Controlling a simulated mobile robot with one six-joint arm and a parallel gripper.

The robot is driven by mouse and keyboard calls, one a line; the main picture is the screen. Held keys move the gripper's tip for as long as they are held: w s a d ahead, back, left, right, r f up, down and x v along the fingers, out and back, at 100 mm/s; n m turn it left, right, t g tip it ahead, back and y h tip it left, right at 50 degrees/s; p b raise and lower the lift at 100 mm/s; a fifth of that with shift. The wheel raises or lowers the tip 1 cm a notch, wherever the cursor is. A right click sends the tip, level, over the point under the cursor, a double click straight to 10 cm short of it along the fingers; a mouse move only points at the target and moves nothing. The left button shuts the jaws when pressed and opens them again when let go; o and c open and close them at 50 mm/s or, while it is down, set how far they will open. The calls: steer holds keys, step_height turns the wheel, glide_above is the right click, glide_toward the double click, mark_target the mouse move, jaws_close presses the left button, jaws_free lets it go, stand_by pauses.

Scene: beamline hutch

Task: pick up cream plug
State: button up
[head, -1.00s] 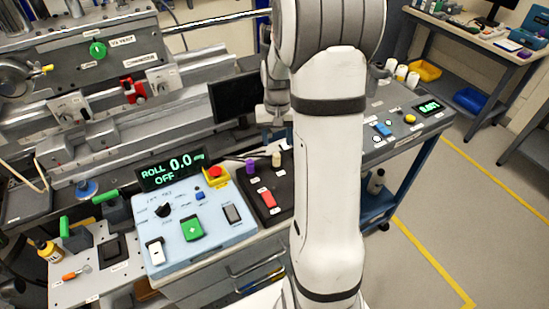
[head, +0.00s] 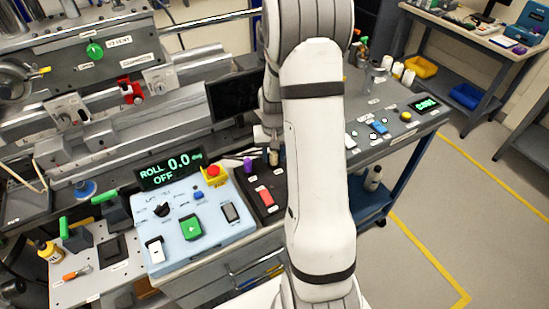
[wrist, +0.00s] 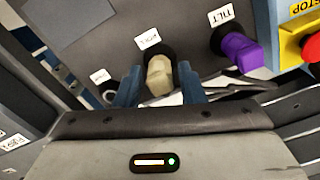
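The cream plug (wrist: 158,76) stands in a dark round socket on a dark panel, beside a small label, in the wrist view. My gripper (wrist: 159,71) is open, with one blue finger on each side of the plug and a gap visible on both sides. In the head view the cream plug (head: 273,157) shows as a small pale spot right below my gripper (head: 268,140), on the black panel. My arm and gripper partly hide it there.
A purple plug (wrist: 235,48) labelled TILT sits right of the cream plug. A red stop button (wrist: 312,48) on a yellow base lies further right. The blue control box (head: 200,225) and a dark monitor (head: 235,95) flank the panel in the head view.

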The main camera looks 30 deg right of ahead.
mark_target(274, 153)
jaws_close()
stand_by(0.3)
step_height(274, 153, up, 10)
steer(key=shift+r+b, duration=0.1)
steer(key=shift+b, duration=0.35)
